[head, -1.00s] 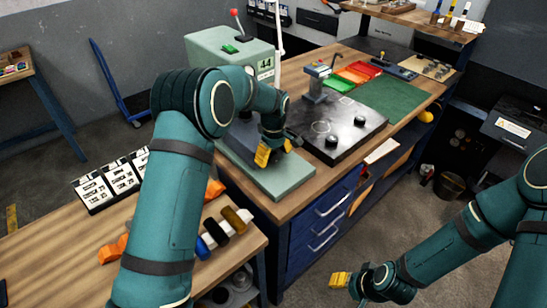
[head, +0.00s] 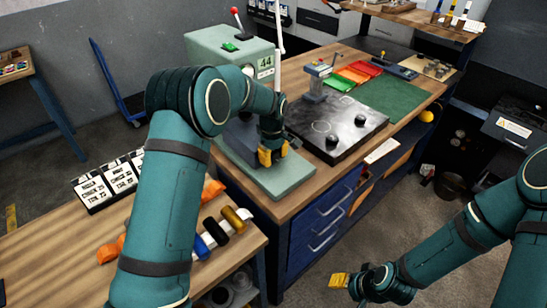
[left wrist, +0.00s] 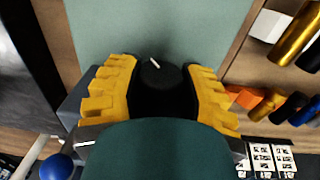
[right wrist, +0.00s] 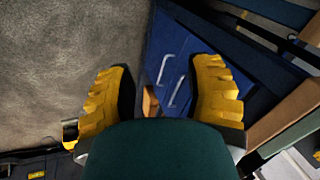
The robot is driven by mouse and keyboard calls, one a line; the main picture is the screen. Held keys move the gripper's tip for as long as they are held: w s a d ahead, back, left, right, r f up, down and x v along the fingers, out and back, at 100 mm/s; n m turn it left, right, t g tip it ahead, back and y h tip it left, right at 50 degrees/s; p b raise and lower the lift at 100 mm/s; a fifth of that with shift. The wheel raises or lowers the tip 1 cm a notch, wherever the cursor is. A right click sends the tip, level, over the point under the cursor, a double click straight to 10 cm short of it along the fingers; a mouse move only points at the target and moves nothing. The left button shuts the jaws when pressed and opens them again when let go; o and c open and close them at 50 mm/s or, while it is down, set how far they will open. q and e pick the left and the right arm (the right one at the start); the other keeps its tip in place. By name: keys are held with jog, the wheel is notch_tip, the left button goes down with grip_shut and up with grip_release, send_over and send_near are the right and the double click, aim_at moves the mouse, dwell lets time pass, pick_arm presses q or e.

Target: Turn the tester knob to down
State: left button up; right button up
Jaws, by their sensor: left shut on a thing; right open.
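The tester (head: 225,52) is a pale green machine with a "44" display, and its flat base plate (head: 285,182) extends toward the front. The tester knob (left wrist: 162,75) is a round black knob with a white pointer line. In the left wrist view the line points up and slightly left. My left gripper (head: 272,157) is down over the base plate, its yellow fingers shut on either side of the knob. In the head view the gripper hides the knob. My right gripper (head: 340,281) is open and empty, low over the floor.
A black plate with dark knobs (head: 340,125) lies right of the tester base. Red, orange and green trays (head: 352,75) and a green mat (head: 392,98) lie farther back. A side table (head: 75,250) at front left carries colored cylinders and white cards (head: 105,183).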

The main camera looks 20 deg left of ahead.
pick_arm(q)
jog(key=t+h+b, duration=0.1)
jog(key=b, duration=0.2)
jog(key=t+h+b, duration=0.1)
jog(key=t+b, duration=0.1)
jog(key=b, duration=0.1)
jog(key=t+h+b, duration=0.1)
jog(key=b, duration=0.2)
jog(key=shift+s+f+t, duration=0.15)
jog(key=shift+f+t, duration=0.1)
jog(key=shift+t, duration=0.05)
jog(key=shift+r+t+h+b, duration=0.15)
jog(key=shift+t+h+b, duration=0.25)
jog(key=shift+b, duration=0.85)
pick_arm(e)
notch_tip(320, 180, down, 12)
jog(key=s, duration=0.1)
jog(key=shift+s+a+g, duration=0.2)
jog(key=shift+s+g, duration=0.1)
jog(key=shift+s, duration=0.05)
pick_arm(q)
jog(key=o, duration=1.2)
jog(key=shift+o, duration=0.2)
jog(key=shift+r, duration=0.15)
jog(key=v, duration=1.2)
